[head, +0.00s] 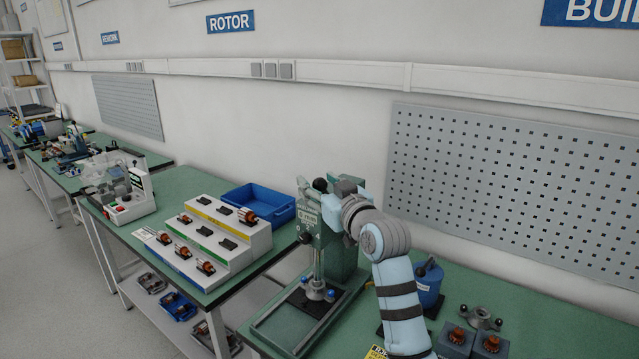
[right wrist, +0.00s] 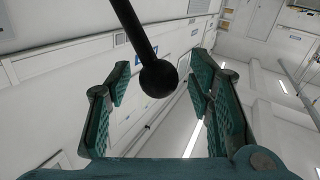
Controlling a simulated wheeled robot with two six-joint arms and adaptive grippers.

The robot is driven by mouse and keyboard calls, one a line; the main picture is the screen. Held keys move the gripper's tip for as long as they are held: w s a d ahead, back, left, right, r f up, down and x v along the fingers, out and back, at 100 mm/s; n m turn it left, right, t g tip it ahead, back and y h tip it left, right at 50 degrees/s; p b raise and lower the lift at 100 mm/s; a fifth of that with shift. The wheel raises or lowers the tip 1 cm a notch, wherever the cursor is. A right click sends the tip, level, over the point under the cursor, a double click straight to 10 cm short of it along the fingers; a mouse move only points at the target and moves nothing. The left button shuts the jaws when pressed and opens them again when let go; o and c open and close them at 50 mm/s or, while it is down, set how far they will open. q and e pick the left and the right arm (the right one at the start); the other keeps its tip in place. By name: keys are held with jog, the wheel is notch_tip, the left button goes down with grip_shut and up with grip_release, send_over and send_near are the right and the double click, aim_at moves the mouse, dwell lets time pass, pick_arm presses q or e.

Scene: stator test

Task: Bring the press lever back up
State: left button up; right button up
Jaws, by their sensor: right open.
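The green arbor press (head: 338,245) stands on the green bench, with its upright ram above a dark base. My right arm reaches to the top of the press from the lower right. In the right wrist view the press lever (right wrist: 136,30) is a black rod ending in a round black knob (right wrist: 158,78). The knob lies between the spread green fingers of my right gripper (right wrist: 160,98), with a visible gap on both sides. The gripper is open and grips nothing. In the head view its fingers are hard to tell from the press head. My left gripper is out of view.
Left of the press stand a white stepped rack (head: 235,262) with copper-wound parts and a blue bin (head: 284,215). Right of my arm are a blue pot (head: 429,283) and grey blocks (head: 455,345) with copper parts. A perforated panel (head: 520,190) hangs behind.

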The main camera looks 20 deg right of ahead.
jog(key=shift+w, duration=0.1)
grip_shut()
jog(key=shift+r, duration=0.1)
dwell(0.3)
